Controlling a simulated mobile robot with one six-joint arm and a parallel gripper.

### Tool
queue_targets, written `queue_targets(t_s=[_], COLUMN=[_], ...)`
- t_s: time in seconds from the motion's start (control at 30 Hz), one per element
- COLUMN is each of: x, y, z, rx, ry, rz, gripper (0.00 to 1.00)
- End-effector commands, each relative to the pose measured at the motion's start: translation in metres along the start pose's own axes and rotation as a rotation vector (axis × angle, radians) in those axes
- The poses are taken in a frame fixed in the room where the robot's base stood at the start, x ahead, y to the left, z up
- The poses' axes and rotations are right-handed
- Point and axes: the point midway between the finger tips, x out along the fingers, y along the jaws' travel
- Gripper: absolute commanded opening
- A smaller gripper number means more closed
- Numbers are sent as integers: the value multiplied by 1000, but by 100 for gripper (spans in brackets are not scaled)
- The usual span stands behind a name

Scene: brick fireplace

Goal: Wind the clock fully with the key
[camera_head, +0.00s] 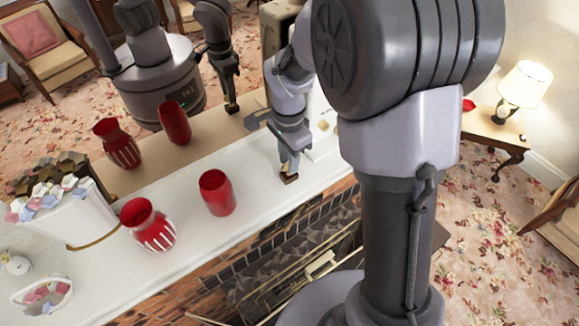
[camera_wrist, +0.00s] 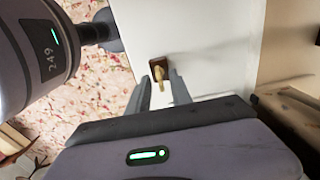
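A small brass-coloured key (camera_wrist: 158,76) with a dark brown block-like part (camera_wrist: 170,65) lies on the white mantel in the wrist view. My gripper (camera_wrist: 161,80) is open, with one finger on each side of the key and gaps showing between them. In the head view my gripper (camera_head: 290,166) points down at the mantel, with the small brown piece (camera_head: 289,178) at its tips. A pale object with gold-coloured marks (camera_head: 324,126), seemingly the clock, stands just right of my gripper, mostly hidden behind my arm.
Red vases (camera_head: 217,194) (camera_head: 150,227) stand left of my gripper on the mantel (camera_head: 256,173). A white planter (camera_head: 72,219) and a small bowl (camera_head: 42,296) are farther left. The mirror behind repeats these things. A lamp (camera_head: 522,84) stands on a side table at right.

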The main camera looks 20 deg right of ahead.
Motion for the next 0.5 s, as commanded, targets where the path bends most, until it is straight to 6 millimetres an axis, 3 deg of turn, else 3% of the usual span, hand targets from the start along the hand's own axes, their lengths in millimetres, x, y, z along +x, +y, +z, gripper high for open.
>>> queue_targets(t_s=[0.2,0.33,0.5], x=[0,0,0], y=[0,0,0], z=[0,0,0], rx=[0,0,0], ry=[0,0,0], rz=[0,0,0], gripper=[26,0,0])
